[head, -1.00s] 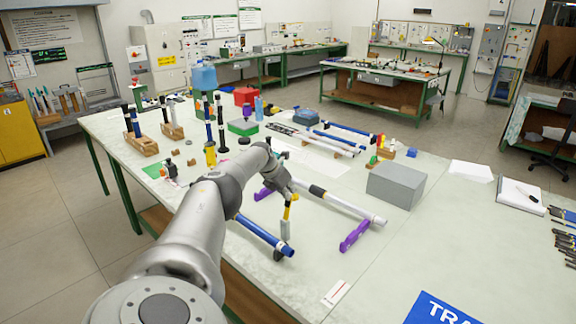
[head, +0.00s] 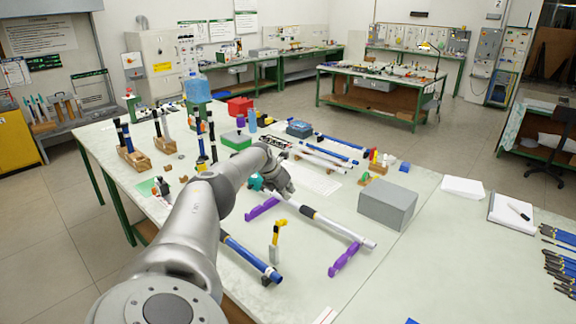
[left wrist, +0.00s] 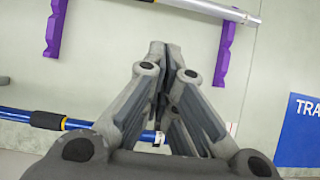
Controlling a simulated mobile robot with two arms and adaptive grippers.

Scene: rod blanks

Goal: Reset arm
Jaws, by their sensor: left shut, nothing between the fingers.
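My left gripper (head: 287,190) is above the workbench in the head view, over the white rod's far end. In the left wrist view its fingers (left wrist: 172,52) are together with nothing between them. A white rod with a black band (head: 325,222) lies across two purple stands, one left (head: 262,208) and one right (head: 345,260). Both stands also show in the left wrist view (left wrist: 55,28) (left wrist: 224,52). A blue rod (head: 250,257) lies at the near bench edge. A yellow-and-grey tool (head: 277,240) is apart from the gripper. The right gripper is not seen.
A grey box (head: 388,204) stands right of the white rod. Wooden blocks holding dark-handled tools (head: 133,158) stand at the back left. A green box (head: 236,140) and red box (head: 240,106) are farther back. Bare bench top lies right of the near purple stand.

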